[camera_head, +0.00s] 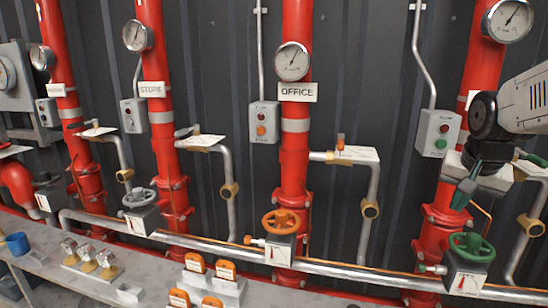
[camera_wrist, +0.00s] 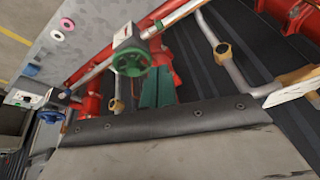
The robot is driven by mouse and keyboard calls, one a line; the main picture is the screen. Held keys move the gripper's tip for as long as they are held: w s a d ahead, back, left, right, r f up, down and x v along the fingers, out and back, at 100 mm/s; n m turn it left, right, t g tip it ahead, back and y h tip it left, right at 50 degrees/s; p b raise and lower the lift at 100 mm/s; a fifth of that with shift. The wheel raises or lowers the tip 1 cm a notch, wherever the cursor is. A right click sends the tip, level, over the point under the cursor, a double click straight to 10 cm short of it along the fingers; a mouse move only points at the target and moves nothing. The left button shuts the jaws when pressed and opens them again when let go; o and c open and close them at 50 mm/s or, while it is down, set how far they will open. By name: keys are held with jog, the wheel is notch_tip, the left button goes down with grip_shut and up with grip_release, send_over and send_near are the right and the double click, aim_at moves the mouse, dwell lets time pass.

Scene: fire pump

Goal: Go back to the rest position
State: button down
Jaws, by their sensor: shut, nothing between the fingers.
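My gripper (camera_head: 464,193) is at the right of the head view, at the end of my arm, pointing down in front of the rightmost red pipe. Its green fingers are together and empty; they also show in the wrist view (camera_wrist: 157,88). Below it is the green handwheel (camera_head: 471,246) on a valve with a gauge plate. The fingers look apart from the wheel. In the wrist view the green wheel (camera_wrist: 131,58) lies up and left of the fingertips.
Red pipes with gauges stand along the dark wall. An orange handwheel (camera_head: 282,221) sits under the OFFICE sign (camera_head: 298,92). A grey flow box (camera_head: 438,133) is left of my arm. A grey bench (camera_head: 60,270) holds orange tags (camera_head: 195,263) and brass pieces (camera_head: 88,258).

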jog(key=s+a+f+n+g, duration=0.1)
jog(key=s+a+n, duration=0.1)
jog(key=s+a, duration=0.2)
jog(key=s+a+f+n+g+y, duration=0.1)
jog(key=s+a, duration=0.3)
jog(key=s, duration=0.6)
jog(key=s+a+f+n, duration=0.1)
jog(key=s+a+n, duration=0.3)
jog(key=s, duration=0.4)
jog(key=shift+a+f+g+y, duration=0.3)
jog(key=shift+a+f+g, duration=0.1)
jog(key=shift+a, duration=0.1)
jog(key=shift+s, duration=0.1)
